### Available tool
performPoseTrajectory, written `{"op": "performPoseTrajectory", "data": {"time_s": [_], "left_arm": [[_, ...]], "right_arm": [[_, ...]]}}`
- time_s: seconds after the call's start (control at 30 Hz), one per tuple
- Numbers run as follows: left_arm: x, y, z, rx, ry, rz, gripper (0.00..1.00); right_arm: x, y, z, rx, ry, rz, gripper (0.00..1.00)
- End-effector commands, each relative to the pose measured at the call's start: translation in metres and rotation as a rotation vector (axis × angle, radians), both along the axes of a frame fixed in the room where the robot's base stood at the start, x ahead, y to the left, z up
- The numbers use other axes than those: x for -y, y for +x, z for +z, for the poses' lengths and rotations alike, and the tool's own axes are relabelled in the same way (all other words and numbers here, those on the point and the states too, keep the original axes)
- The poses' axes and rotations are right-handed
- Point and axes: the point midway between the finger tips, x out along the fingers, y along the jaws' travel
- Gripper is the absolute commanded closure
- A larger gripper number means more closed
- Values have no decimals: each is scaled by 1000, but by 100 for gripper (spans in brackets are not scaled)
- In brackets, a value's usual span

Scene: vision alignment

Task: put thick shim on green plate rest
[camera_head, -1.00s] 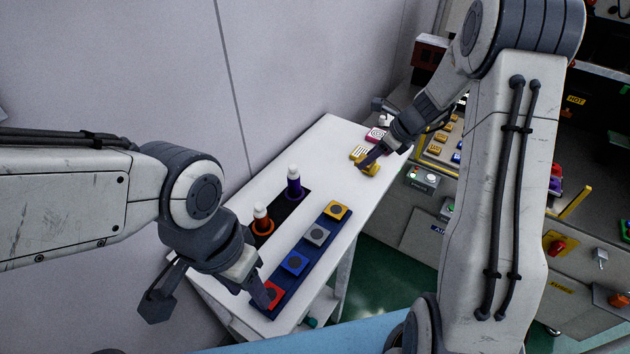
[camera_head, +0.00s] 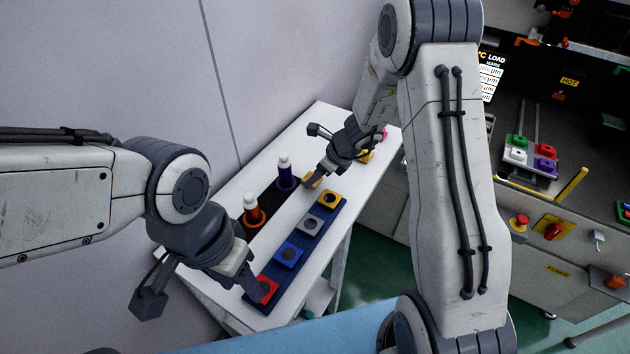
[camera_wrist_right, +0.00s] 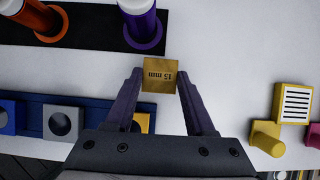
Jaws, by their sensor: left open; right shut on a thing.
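A small gold block marked "15 mm" (camera_wrist_right: 159,76), which looks like the thick shim, sits between the fingertips of my right gripper (camera_wrist_right: 160,82) in the right wrist view. In the head view my right gripper (camera_head: 313,181) is over the white table near the yellow block of the rack, shut on the shim (camera_head: 313,182). A green square piece (camera_head: 517,141), perhaps the green plate rest, is on the dark machine bed at the right. My left gripper (camera_head: 262,290) is open beside the red block (camera_head: 267,287) at the rack's near end.
A blue rack (camera_head: 305,240) on the white table (camera_head: 330,117) carries red, blue, grey and yellow blocks. Orange (camera_head: 254,211) and purple (camera_head: 286,172) bottle-like pieces stand on a black strip. A yellow striped block (camera_wrist_right: 295,102) and yellow cylinder (camera_wrist_right: 267,137) lie right of my right gripper.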

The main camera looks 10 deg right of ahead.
Motion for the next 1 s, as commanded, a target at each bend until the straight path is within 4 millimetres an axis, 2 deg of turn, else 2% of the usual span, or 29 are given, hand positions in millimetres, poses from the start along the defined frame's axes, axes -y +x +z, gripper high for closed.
{"op": "performPoseTrajectory", "data": {"time_s": [0.03, 0.1, 0.5, 0.53, 0.57, 0.6, 0.87, 1.0], "left_arm": [[0, 0, -5, 0, 0, 0, 50], [0, 0, -5, 0, 0, 0, 50], [0, 0, -10, 0, 0, 0, 50], [0, 0, -8, 0, 0, 0, 50], [0, 0, -8, 0, 0, 0, 50], [0, 0, -8, 0, 0, 0, 50], [0, 0, -7, 0, 0, 0, 50], [0, 0, -1, 0, 0, 0, 50]], "right_arm": [[0, 0, -9, -1, 1, -2, 100], [0, 1, -12, 1, 0, 0, 100], [0, 1, -17, 2, 0, 0, 100], [0, 1, -15, 2, 0, 0, 34], [0, 1, -15, 1, 0, 1, 23], [0, 1, -15, 1, 0, 1, 16], [0, 1, -15, 1, 0, 1, 16], [1, 0, -8, 2, 0, 0, 16]]}}
